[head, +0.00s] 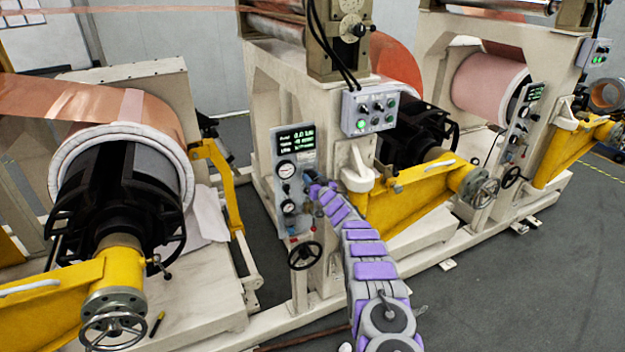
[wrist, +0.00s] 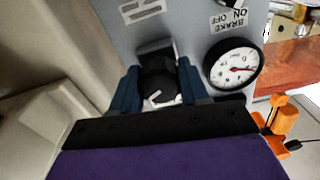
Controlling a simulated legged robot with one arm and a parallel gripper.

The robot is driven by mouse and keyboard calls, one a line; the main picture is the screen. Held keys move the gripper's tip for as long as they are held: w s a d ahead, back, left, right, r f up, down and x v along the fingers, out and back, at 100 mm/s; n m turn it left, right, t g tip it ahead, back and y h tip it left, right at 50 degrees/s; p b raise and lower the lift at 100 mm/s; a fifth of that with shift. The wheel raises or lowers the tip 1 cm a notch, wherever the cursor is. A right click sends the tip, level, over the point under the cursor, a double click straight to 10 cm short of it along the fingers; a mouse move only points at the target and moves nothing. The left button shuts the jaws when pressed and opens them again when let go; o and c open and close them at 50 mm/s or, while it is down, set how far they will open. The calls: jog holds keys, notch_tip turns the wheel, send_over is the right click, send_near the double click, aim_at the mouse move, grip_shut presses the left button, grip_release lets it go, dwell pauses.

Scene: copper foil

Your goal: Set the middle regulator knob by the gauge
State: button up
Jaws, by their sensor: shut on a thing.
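My gripper (wrist: 158,92) is shut on a black regulator knob (wrist: 157,72) on a grey panel. Its two blue fingers sit on either side of the knob, and a white pointer mark shows on the knob's face. A round white gauge (wrist: 234,65) with a red needle is right of the knob in the wrist view. In the head view my gripper (head: 314,189) is at the middle machine's control panel (head: 293,145). The panel carries an upper gauge (head: 285,170) and a lower gauge (head: 288,207).
A black handwheel (head: 304,255) is below the panel. A switch box (head: 370,108) with a green light and a yellow arm (head: 400,205) are to the right. A label reading BRAKE ON OFF (wrist: 229,20) is above the gauge. Open grey floor (head: 520,290) lies at the right.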

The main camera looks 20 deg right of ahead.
jog(key=shift+s+f, duration=0.1)
jog(key=shift+f, duration=0.45)
jog(key=o, duration=0.9)
jog(key=shift+d, duration=0.1)
jog(key=shift+o, duration=0.7)
jog(key=shift+r, duration=0.3)
jog(key=s, duration=1.7)
jog(key=shift+d+p, duration=0.4)
jog(key=shift+p, duration=0.05)
